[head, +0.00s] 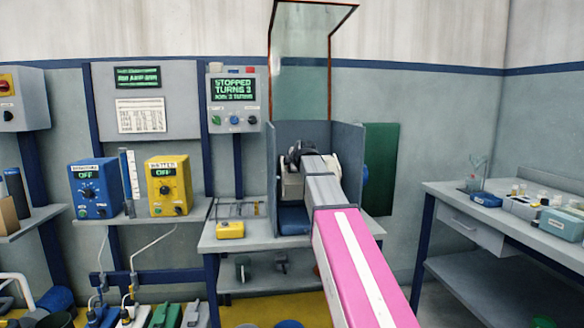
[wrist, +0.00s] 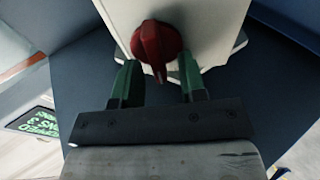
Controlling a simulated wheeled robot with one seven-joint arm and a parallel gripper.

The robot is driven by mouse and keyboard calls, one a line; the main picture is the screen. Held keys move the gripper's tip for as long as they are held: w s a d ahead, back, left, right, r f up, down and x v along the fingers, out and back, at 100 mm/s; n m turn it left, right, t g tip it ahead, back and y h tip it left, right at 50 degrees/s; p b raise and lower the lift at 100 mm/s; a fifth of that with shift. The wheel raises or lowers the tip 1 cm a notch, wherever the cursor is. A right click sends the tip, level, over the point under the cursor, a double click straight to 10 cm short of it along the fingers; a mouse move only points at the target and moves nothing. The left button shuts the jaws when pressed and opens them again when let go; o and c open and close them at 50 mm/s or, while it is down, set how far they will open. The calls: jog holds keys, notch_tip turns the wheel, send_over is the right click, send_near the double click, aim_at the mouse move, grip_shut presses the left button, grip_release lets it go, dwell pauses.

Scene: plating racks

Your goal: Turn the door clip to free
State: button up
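A red turn-piece (wrist: 158,45), most likely the door clip, sits on a cream-white block (wrist: 197,22) in the wrist view. Its narrow grip points down toward my gripper. My gripper (wrist: 159,70) has two green fingers spread apart, one on each side of the grip's lower end. I see gaps between the fingers and the red piece, with no clear contact. In the head view my gripper (head: 302,150) reaches into a grey-walled bay on the bench; my arm hides the red piece there. A clear door panel with a red edge (head: 330,85) stands raised above the bay.
Grey side walls (head: 349,165) stand close on both sides of my gripper. A display box (head: 234,100) reading "STOPPED" hangs to the left. A yellow box (head: 230,229) sits on the bench (head: 215,243) left of the bay. A side table (head: 450,195) stands at the right.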

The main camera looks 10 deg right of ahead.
jog(key=v, duration=1)
jog(key=shift+s+r, duration=0.2)
jog(key=shift+s, duration=0.15)
jog(key=shift+d, duration=0.1)
